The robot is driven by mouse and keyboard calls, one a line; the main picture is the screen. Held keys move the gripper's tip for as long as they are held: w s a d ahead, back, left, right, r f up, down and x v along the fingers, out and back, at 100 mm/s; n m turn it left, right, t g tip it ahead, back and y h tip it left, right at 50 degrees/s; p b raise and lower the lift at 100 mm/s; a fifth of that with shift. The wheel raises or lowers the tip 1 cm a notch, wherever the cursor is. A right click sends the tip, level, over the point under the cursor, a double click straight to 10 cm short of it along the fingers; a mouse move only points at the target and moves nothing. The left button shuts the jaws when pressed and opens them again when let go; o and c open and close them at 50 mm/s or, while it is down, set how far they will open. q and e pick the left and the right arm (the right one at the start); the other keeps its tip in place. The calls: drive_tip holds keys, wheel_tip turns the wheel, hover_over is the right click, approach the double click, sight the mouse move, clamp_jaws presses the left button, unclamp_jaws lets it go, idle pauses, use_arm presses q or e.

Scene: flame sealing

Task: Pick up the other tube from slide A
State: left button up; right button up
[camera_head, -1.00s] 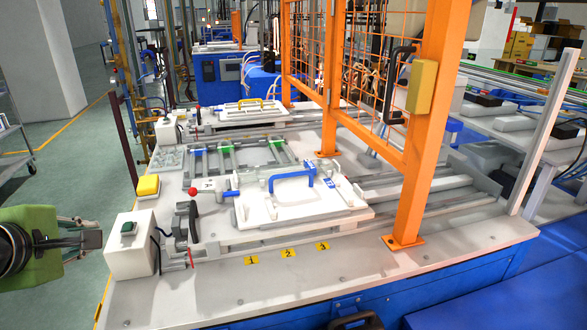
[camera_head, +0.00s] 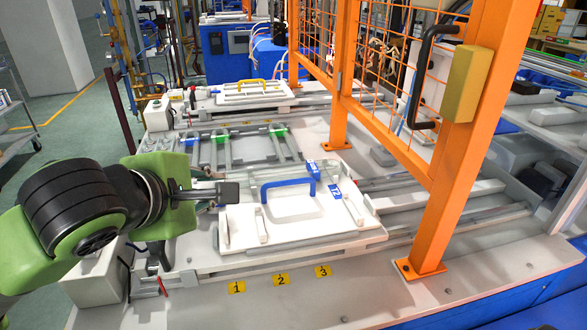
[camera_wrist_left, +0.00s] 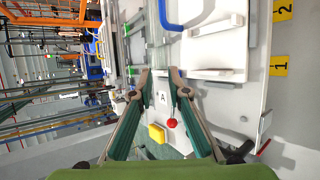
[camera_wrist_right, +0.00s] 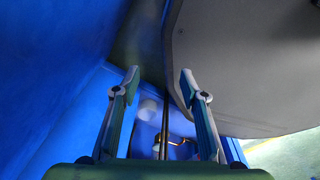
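No tube can be made out clearly in any view. A plate marked A (camera_wrist_left: 162,97) lies below and between the fingers of my left gripper (camera_wrist_left: 160,78) in the left wrist view. The fingers are apart with nothing visible between them. In the head view my left gripper (camera_head: 228,192) is at the left edge of a white fixture plate with a blue handle (camera_head: 288,187). My arm hides part of the bench there. My right gripper (camera_wrist_right: 160,75) is open and empty in the right wrist view, beside blue panels, and is out of the head view.
Behind the fixture lies a rail frame (camera_head: 228,150) with green and blue clips. A second white plate with a yellow handle (camera_head: 252,88) is farther back. An orange post (camera_head: 467,150) with mesh stands at right. A red knob (camera_wrist_left: 172,123) and yellow button (camera_wrist_left: 157,134) are near my left fingers.

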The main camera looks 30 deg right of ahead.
use_arm(q)
drive_tip(key=x, duration=0.4)
drive_tip(key=shift+w+d+f+p, duration=0.25)
drive_tip(key=shift+w+p, duration=0.05)
drive_tip(key=shift+w, duration=0.1)
drive_tip(key=x, duration=0.1)
drive_tip(key=p+x, duration=0.1)
drive_tip(key=x, duration=0.1)
drive_tip(key=shift+w+f, duration=0.25)
drive_tip(key=shift+w+d+f, duration=0.2)
drive_tip(key=shift+f, duration=0.1)
use_arm(e)
drive_tip(key=shift+s+a+r, duration=0.2)
drive_tip(key=shift+a+r, duration=0.2)
drive_tip(key=shift+r, duration=0.35)
use_arm(q)
drive_tip(key=shift+c, duration=0.4)
clamp_jaws()
